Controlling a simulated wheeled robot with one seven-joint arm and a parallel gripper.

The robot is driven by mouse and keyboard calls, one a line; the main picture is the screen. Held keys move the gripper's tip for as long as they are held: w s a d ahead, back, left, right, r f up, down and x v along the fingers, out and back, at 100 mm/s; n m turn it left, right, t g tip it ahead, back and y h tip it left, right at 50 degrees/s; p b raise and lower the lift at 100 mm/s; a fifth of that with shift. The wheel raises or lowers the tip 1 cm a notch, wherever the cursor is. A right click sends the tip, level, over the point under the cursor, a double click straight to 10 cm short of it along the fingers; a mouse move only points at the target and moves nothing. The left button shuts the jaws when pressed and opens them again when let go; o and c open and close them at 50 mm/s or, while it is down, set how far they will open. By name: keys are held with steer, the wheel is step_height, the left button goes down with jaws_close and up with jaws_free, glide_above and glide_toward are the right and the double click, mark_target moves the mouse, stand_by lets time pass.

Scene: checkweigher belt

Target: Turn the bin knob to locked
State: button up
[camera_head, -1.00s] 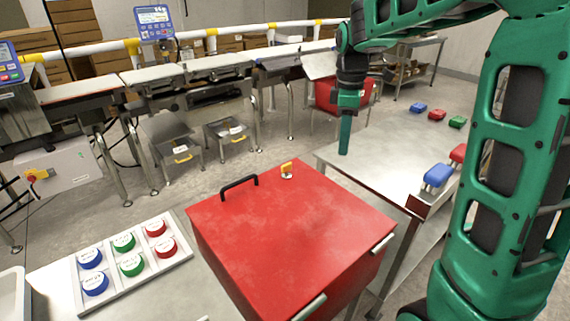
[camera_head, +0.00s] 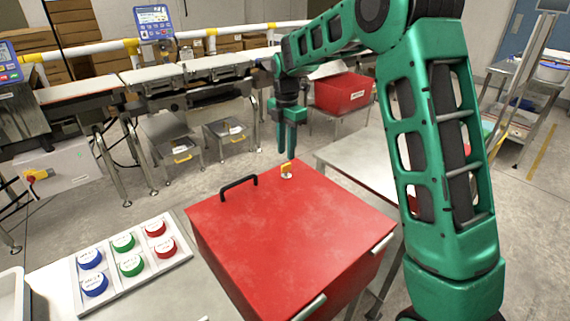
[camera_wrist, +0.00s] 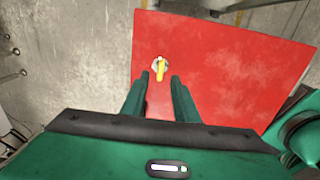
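The bin is a red box with a flat red lid (camera_head: 300,225) and a black handle near its left edge. Any lock marking is too small to read.
A white tray (camera_head: 183,257) with blue, green and red round pieces lies left of the bin. A steel table (camera_head: 350,160) stands to the right, partly behind my arm. A black handle (camera_head: 238,184) rises from the lid near the knob. A conveyor line runs behind.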

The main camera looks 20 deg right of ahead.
mark_target(286, 164)
step_height(286, 164, down, 6)
steer(key=shift+r, duration=0.15)
stand_by(0.3)
jaws_close()
